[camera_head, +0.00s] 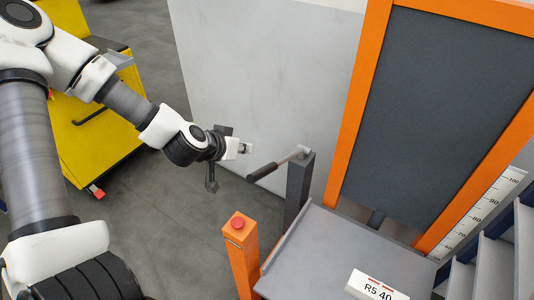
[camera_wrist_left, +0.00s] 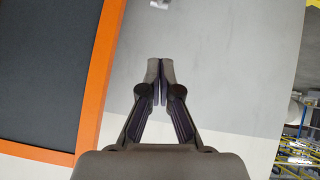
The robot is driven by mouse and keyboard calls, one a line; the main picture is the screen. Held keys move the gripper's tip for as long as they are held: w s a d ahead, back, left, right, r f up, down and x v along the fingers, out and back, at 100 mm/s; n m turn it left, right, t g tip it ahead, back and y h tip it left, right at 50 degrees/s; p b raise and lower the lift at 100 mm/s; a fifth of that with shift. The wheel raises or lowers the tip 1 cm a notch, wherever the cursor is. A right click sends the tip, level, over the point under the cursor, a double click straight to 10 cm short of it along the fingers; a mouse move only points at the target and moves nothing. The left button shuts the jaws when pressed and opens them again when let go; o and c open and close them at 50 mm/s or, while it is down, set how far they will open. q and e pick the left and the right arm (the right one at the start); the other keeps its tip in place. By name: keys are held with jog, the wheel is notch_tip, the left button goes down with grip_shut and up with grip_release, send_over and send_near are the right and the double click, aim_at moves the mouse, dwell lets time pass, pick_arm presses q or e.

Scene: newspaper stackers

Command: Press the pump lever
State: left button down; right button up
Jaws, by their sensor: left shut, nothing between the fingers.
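The pump lever (camera_head: 274,166) is a thin metal rod with a black grip at its left end. It is fixed to the top of a dark grey post (camera_head: 298,190) and slopes down to the left. My left gripper (camera_head: 245,148) is shut and empty, to the upper left of the black grip and apart from it in the picture. In the left wrist view the shut fingers (camera_wrist_left: 160,68) point at a pale grey wall. The lever is not clearly visible there. My right gripper is not in view.
An orange post with a red button (camera_head: 238,222) stands left of a grey platform (camera_head: 325,250). An orange-framed dark panel (camera_head: 440,100) rises behind the platform. A pale wall (camera_head: 260,80) stands behind the lever. A yellow cabinet (camera_head: 95,130) is at left. Open floor lies between.

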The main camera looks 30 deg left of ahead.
pick_arm(q)
jog(key=w+f, duration=0.2)
jog(key=f, duration=0.1)
jog(key=w+f+b, duration=0.1)
jog(key=f, duration=0.2)
jog(key=w+d+f, duration=0.1)
jog(key=w+f, duration=0.1)
jog(key=f, duration=0.1)
jog(key=shift+w+b, duration=0.35)
jog(key=shift+b, duration=0.05)
jog(key=shift+s+f, duration=0.15)
jog(key=shift+f, duration=0.2)
jog(key=shift+s+d, duration=0.1)
jog(key=shift+s, duration=0.05)
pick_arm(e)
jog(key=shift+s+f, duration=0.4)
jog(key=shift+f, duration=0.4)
